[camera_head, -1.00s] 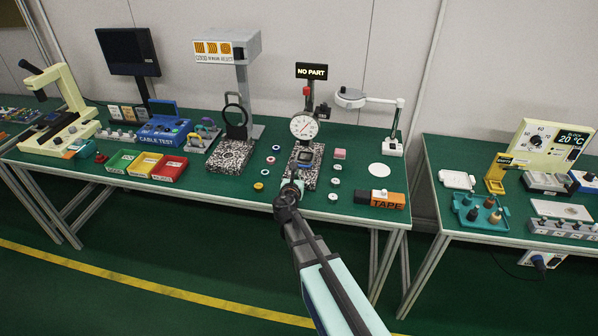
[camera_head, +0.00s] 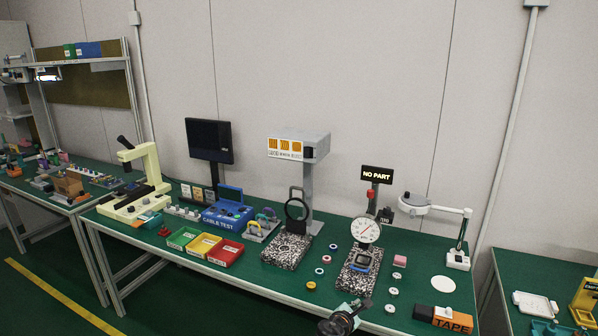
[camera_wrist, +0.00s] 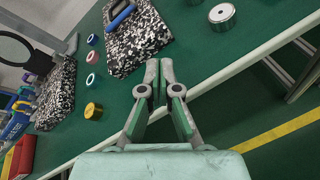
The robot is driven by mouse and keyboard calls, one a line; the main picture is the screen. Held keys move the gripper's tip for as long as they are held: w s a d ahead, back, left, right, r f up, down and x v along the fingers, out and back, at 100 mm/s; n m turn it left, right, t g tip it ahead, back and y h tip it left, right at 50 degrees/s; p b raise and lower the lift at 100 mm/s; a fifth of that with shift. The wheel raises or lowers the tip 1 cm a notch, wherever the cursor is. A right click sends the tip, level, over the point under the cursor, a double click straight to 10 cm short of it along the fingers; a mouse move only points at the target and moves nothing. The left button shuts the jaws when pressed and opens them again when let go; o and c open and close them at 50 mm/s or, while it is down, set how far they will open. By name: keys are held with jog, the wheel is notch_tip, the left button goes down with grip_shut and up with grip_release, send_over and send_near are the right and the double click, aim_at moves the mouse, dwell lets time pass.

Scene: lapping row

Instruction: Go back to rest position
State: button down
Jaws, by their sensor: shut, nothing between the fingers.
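My gripper (camera_head: 352,306) shows at the bottom edge of the head view, by the front edge of the green workbench (camera_head: 262,279). In the wrist view my gripper (camera_wrist: 159,66) has its fingertips together with nothing between them. It hangs over the bench's front edge area, apart from the objects around it. Most of my arm is out of the head view.
The dial gauge (camera_head: 366,230) stands on a speckled plate behind my gripper. Several small rings and discs lie nearby, with a silver disc (camera_wrist: 222,16) in the wrist view. An orange and black tape box (camera_head: 443,319) is to the right. Floor is free in front.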

jog(key=s+d+f+m+g+y+p, duration=0.2)
jog(key=s+f+m+g+p, duration=0.3)
jog(key=s+f+m+g, duration=0.85)
jog(key=s+a+f+m+g+y+p, duration=0.1)
jog(key=s+f+m, duration=0.2)
jog(key=s, duration=0.9)
jog(key=s+a+f+m+g+y+p, duration=0.1)
jog(key=s+f, duration=0.4)
jog(key=s, duration=0.7)
jog(key=s+a+f+m+g+y+p, duration=0.2)
jog(key=s+f+m, duration=0.3)
jog(key=s, duration=0.7)
jog(key=shift+m+g+y, duration=0.35)
jog(key=shift+g+y, duration=0.2)
jog(key=shift+y, duration=0.15)
